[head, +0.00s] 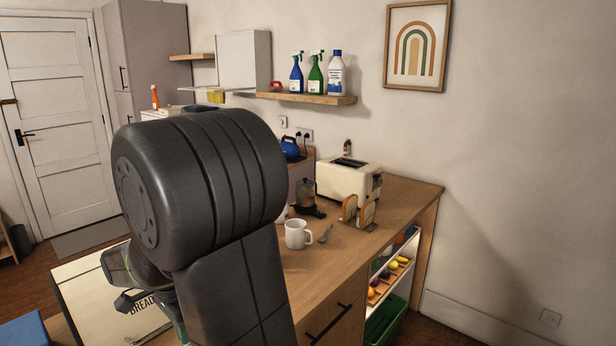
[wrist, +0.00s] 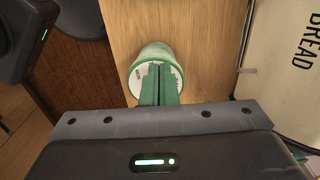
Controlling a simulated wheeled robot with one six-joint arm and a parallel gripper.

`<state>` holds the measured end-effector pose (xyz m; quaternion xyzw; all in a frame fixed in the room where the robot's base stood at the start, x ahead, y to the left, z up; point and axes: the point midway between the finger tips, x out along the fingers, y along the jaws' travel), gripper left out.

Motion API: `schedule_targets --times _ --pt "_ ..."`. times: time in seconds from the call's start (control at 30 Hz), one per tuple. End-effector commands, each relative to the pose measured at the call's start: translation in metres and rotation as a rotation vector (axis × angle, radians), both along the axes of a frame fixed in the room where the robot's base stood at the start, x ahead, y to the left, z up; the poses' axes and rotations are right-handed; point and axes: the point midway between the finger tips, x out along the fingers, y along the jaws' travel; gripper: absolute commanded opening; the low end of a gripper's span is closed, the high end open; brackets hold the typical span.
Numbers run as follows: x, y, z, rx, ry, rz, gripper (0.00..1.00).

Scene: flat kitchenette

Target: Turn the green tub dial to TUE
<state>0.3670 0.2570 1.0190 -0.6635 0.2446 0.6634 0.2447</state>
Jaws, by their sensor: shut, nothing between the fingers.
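The green tub (wrist: 153,49) stands on the wooden counter in the wrist view. Its round top faces me, with a white dial face (wrist: 137,84) inside a green rim. Small dark lettering shows on the dial at either side, too small to read with certainty. My gripper (wrist: 159,66) is shut with its green fingers together, and they cover the middle of the dial. I cannot tell whether the fingertips touch it. In the head view I cannot make out the tub; my dark arm fills the front left.
The cream bread box (head: 85,290) is close to the right of the tub in the wrist view (wrist: 290,75). On the counter stand a white mug (head: 296,235), a moka pot (head: 306,196), a toast rack (head: 358,212) and a toaster (head: 348,178).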

Motion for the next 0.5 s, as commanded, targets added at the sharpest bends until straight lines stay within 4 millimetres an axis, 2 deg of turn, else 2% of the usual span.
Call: schedule_targets --times 0.5 --pt "0.0032 -0.0049 0.0 0.0 0.0 -0.001 0.0"
